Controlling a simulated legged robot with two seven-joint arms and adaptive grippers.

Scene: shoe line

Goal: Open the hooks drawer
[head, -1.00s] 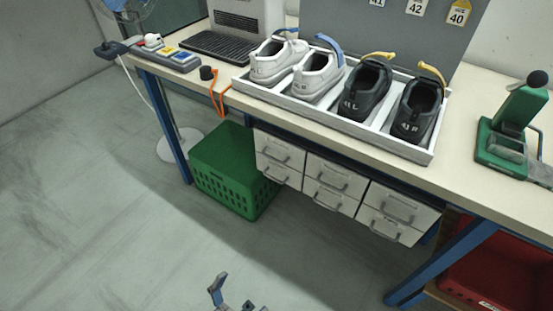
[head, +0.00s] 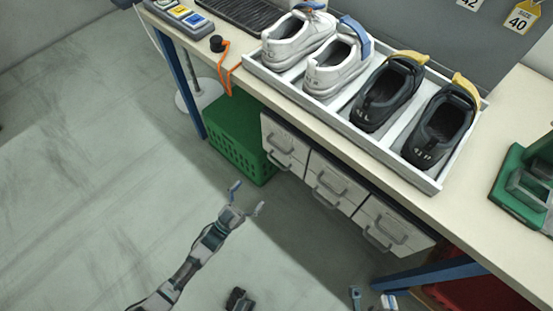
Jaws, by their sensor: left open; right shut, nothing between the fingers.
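Several white-grey drawers with bar handles hang under the bench in two rows: an upper left drawer (head: 288,134), an upper middle drawer (head: 338,176) and an upper right drawer (head: 402,224), each with another below. All look closed. I see no readable label, so I cannot tell which is the hooks drawer. My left gripper (head: 247,198) is open and empty, in front of and below the left drawers, apart from them in the picture. My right gripper (head: 372,299) is shut and empty at the bottom edge, below the right drawers, partly cut off.
A green crate (head: 235,143) stands on the floor left of the drawers. A blue bench leg (head: 430,274) and red bin (head: 480,292) are at the right. A white tray (head: 300,96) of shoes sits on the bench above. An orange cord (head: 224,72) hangs over the edge.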

